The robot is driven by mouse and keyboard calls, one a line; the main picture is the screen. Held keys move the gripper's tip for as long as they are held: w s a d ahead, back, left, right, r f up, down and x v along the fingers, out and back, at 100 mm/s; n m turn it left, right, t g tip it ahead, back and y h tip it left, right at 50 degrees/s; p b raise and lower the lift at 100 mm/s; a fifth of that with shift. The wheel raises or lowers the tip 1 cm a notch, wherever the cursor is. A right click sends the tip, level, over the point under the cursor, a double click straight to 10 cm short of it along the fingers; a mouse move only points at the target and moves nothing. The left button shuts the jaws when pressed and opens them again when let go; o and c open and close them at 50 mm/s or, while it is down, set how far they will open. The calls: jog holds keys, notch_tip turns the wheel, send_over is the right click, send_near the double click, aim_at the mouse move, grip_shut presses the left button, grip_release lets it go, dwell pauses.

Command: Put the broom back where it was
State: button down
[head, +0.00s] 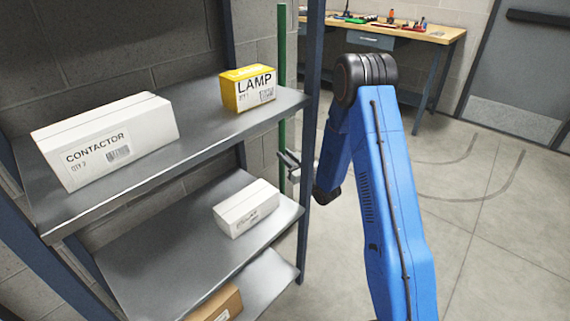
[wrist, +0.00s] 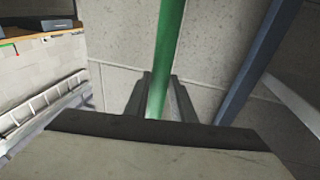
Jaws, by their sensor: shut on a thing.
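The broom shows as a green upright handle (head: 282,75) behind the right end of the shelf rack in the head view. My gripper (head: 284,168) is at the handle, just past the rack's right post. In the wrist view the green handle (wrist: 167,60) runs down between the two dark fingers of my gripper (wrist: 160,98), which are shut on it. The broom's head is not visible in either view, and its lower handle is hidden behind the shelves.
The shelf rack (head: 302,220) stands close beside my gripper, holding a LAMP box (head: 248,89), a CONTACTOR box (head: 105,140) and other boxes. A workbench (head: 400,32) with tools is at the back. A ladder (wrist: 45,105) shows at left in the wrist view. The floor at right is clear.

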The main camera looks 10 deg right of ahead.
notch_tip(320, 180, down, 4)
jog(key=shift+w+a, duration=0.1)
jog(key=shift+w, duration=0.05)
dwell(0.4)
jog(key=c, duration=1.5)
grip_release()
jog(key=shift+f, duration=0.15)
jog(key=v, duration=1.2)
